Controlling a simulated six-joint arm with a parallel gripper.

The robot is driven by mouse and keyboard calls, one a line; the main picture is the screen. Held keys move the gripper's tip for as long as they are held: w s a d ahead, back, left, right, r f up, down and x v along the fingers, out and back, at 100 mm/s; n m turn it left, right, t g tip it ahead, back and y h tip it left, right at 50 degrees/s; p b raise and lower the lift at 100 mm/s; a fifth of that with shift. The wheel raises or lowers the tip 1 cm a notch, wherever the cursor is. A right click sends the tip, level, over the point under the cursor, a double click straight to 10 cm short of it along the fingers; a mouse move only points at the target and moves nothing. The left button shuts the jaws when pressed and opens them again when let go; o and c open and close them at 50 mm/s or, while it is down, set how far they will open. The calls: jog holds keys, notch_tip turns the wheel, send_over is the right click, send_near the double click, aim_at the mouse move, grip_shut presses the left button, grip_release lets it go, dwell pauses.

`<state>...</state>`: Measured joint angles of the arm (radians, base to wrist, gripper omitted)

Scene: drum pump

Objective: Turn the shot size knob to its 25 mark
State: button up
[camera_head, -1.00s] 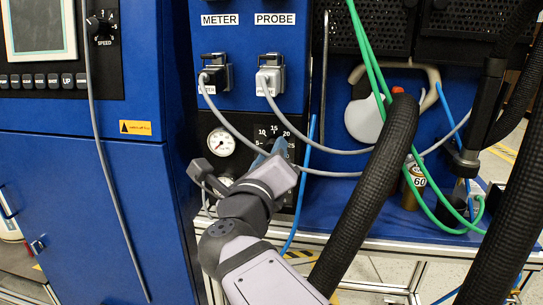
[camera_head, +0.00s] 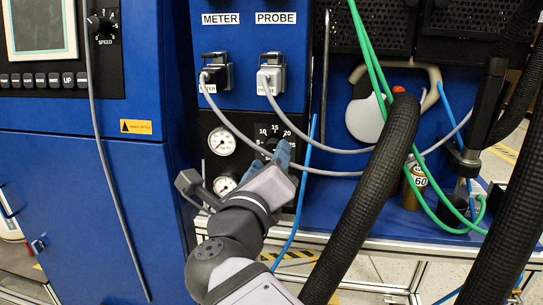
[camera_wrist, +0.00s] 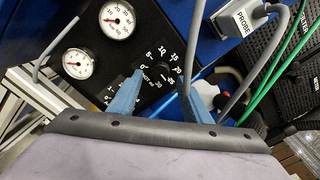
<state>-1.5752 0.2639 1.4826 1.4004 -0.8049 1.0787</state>
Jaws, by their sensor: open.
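The shot size knob (camera_wrist: 166,74) is a dark round knob on a black panel, ringed by white numbers from 5 to 30. In the wrist view it lies between the two blue fingertips of my gripper (camera_wrist: 162,78). The fingers are open, one at each side of the knob; I cannot tell whether either touches it. The 25 mark shows near the right finger. In the head view the knob (camera_head: 268,144) is partly hidden behind my gripper (camera_head: 280,154). I cannot make out where its pointer stands.
Two pressure gauges (camera_head: 222,141) sit left of the knob. Grey cables from the METER plug (camera_head: 215,75) and PROBE plug (camera_head: 271,75) hang across the panel near the dial. A blue hose (camera_head: 304,185) runs just right of my gripper. A thick black hose (camera_head: 375,190) stands further right.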

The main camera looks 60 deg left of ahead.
jog(key=shift+v, duration=2)
